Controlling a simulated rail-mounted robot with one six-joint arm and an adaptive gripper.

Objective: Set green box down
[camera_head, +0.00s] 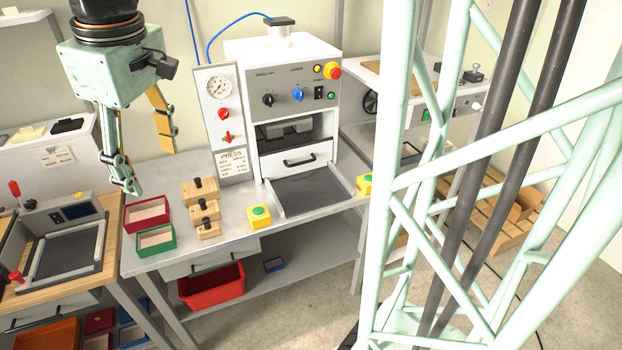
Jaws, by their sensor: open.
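The green box (156,240) is a small open tray with a pale inside. It rests on the grey bench top near its front left edge, just in front of a red box (147,214). My gripper (149,170) hangs above and behind the boxes at the upper left. Its fingers are spread wide and nothing is between them. The gripper is apart from the green box.
Wooden blocks with black knobs (203,209) stand right of the boxes. A press (290,110) with a dark plate and yellow button boxes (259,217) fills the bench middle. A wooden table (70,262) with a heated-plate device adjoins left. A red bin (212,286) sits below.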

